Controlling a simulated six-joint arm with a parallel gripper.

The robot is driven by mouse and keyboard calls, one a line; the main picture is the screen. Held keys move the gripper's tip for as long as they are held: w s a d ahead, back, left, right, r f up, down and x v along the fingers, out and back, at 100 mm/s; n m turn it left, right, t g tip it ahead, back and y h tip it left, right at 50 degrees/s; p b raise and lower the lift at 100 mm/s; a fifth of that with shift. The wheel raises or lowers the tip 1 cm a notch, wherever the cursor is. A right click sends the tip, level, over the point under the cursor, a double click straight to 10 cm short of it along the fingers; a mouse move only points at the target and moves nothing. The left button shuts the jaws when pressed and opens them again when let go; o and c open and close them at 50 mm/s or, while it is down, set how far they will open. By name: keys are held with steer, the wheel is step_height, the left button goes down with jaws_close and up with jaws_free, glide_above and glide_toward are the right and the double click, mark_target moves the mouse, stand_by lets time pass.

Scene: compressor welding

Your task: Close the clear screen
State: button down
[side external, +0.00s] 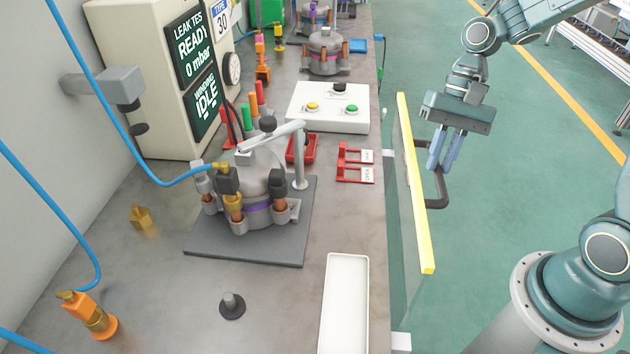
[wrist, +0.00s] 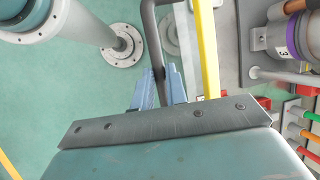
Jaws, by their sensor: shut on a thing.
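The clear screen (side external: 402,215) stands along the right edge of the bench, with a yellow strip (side external: 415,185) along its top. The yellow strip also shows in the wrist view (wrist: 207,50). A dark bent handle (side external: 441,188) sticks out from the screen on the side away from the bench. My gripper (side external: 441,168) is at this handle, with its blue fingers pointing down. In the wrist view my gripper (wrist: 160,77) is shut on the handle (wrist: 152,35), one finger on each side of it.
A compressor (side external: 262,185) stands on a dark plate on the bench, under a grey clamp arm. A white button box (side external: 328,107), red holders (side external: 355,162) and a white tray (side external: 345,300) lie near the screen. Green floor (side external: 510,160) is open to the right.

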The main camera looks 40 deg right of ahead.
step_height(320, 180, up, 7)
steer(key=c, duration=1.4)
jaws_free()
steer(key=shift+f, duration=0.1)
steer(key=v, duration=0.7)
steer(key=shift+r, duration=0.2)
steer(key=shift+d, duration=0.15)
